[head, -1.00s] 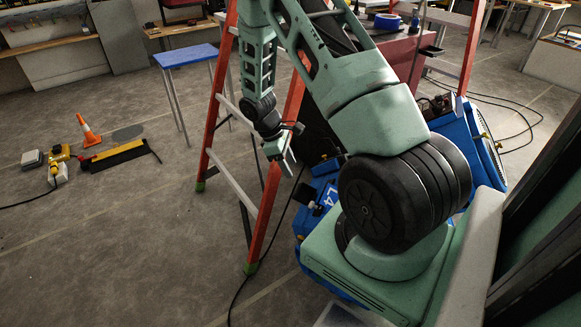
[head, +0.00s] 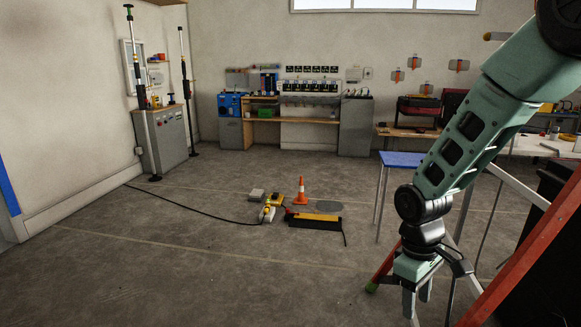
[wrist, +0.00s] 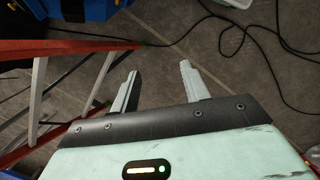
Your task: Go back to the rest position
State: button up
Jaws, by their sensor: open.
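My gripper (head: 418,298) hangs at the lower right of the head view, pointing down, with my arm reaching in from the upper right. In the wrist view its two grey fingers (wrist: 160,75) stand apart with nothing between them. Grey floor and a black cable (wrist: 270,60) show beyond the fingers. The gripper is beside the red ladder (head: 540,255), which also fills the left of the wrist view (wrist: 60,48). I cannot tell whether they touch.
A blue-topped stool (head: 402,159) stands behind the arm. The floor at front left is clear.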

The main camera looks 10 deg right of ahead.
jog(key=s+a+r+n+t+y, duration=0.1)
jog(key=s+a+r, duration=0.4)
jog(key=s+a, duration=0.4)
jog(key=s+a+r+n+t, duration=0.1)
jog(key=s+a+r, duration=0.4)
jog(key=s+a, duration=0.4)
notch_tip(320, 180, up, 14)
jog(key=d+p, duration=0.1)
jog(key=p, duration=1.2)
jog(key=shift+s+d+f+p, duration=0.2)
jog(key=shift+s+p, duration=0.1)
jog(key=shift+p, duration=0.1)
